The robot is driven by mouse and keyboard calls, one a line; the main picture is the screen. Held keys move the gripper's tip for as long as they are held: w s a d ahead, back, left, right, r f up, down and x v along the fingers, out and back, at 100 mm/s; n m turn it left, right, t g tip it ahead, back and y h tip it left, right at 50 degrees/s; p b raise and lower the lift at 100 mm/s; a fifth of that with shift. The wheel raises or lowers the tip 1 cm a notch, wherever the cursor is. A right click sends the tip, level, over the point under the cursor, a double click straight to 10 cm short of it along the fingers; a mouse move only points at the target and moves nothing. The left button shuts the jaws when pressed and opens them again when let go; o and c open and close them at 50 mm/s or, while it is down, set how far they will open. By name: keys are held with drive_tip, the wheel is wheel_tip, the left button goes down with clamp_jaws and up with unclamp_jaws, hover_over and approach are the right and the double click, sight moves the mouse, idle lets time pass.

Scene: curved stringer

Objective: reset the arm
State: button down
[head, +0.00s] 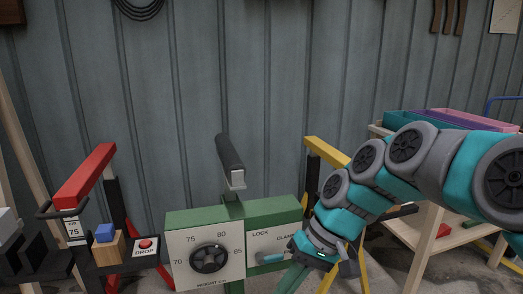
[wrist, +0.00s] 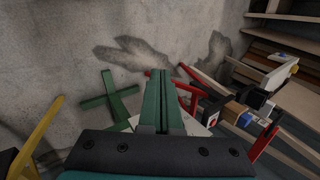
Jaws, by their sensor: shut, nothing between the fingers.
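My teal and grey arm reaches in from the right in the head view. My gripper (head: 286,281) points down and left in front of the right end of the green control box (head: 235,213), with its tips near the bottom edge of the picture. In the wrist view my gripper (wrist: 161,76) shows two green fingers pressed together with nothing between them. The box carries a dial (head: 209,259) marked 70 to 85 and a clamp lever (head: 270,258) beside the word LOCK. I cannot tell whether the fingers touch the box.
A black-handled upright (head: 231,155) rises behind the box. A red stand (head: 88,177) and a red DROP button (head: 145,243) are at left. A yellow stand (head: 328,151) and a wooden shelf with bins (head: 400,122) are at right, behind my arm. A corrugated wall closes the back.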

drive_tip(key=s+d+f+m+h+p, duration=0.1)
drive_tip(key=s+d+f+h, duration=0.2)
drive_tip(key=s, duration=0.6)
drive_tip(key=s+d+f+m+h+p, duration=0.1)
drive_tip(key=s+d+f+h, duration=0.2)
drive_tip(key=s+d, duration=0.5)
drive_tip(key=shift+s+f, duration=0.3)
drive_tip(key=shift+s, duration=0.2)
